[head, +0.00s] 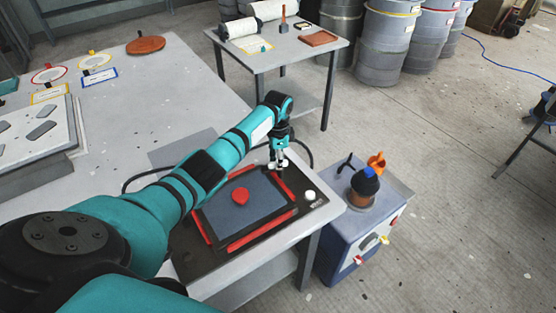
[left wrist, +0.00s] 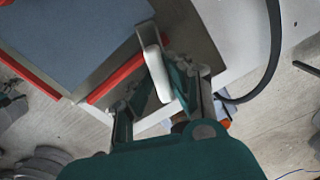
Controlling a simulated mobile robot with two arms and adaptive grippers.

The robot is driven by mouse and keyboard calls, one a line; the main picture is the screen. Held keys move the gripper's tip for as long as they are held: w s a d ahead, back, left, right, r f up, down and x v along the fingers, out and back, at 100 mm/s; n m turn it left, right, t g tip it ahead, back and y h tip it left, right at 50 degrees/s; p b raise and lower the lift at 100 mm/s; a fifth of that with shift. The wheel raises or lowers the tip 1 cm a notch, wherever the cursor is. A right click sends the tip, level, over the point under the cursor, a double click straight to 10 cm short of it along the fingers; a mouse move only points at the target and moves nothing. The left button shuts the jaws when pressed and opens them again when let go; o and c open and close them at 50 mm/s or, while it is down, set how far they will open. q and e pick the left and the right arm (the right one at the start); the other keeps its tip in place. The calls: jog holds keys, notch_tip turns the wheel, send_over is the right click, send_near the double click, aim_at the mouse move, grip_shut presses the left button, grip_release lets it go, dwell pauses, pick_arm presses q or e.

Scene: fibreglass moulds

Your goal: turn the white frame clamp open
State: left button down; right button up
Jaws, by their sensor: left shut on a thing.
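The white frame clamp (left wrist: 157,73) shows in the left wrist view as a short rounded white bar on a grey strip, near the corner of the frame. My left gripper (left wrist: 158,92) has a finger on each side of it and is shut on it. In the head view the left gripper (head: 278,164) points down at the far edge of the black frame (head: 199,266), and its fingers largely hide the clamp. The frame has red side strips (head: 257,232) and a blue-grey panel (head: 262,203). My right gripper is in neither view.
A red knob-like piece (head: 241,196) sits on the panel. A round white knob (head: 310,195) is at the frame's right corner. A blue-grey machine (head: 338,238) with an orange-topped pot stands right of the table. A dark cable loops behind the gripper.

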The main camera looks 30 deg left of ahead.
pick_arm(q)
jog(key=m, duration=0.3)
jog(key=shift+w+m, duration=0.1)
jog(key=shift+m, duration=0.2)
jog(key=m, duration=0.2)
jog(key=shift+w+a+m+b, duration=0.1)
jog(key=shift+w+m+b, duration=0.05)
jog(key=shift+m+b, duration=0.2)
jog(key=m, duration=0.3)
jog(key=shift+w+m+b, duration=0.1)
jog(key=shift+m+b, duration=0.2)
jog(key=shift+m, duration=0.05)
jog(key=shift+w+r+m+b, duration=0.1)
jog(key=shift+m+b, duration=0.3)
jog(key=shift+m, duration=1.4)
jog(key=c, duration=1.3)
grip_release()
notch_tip(320, 180, up, 12)
jog(key=shift+f, duration=0.1)
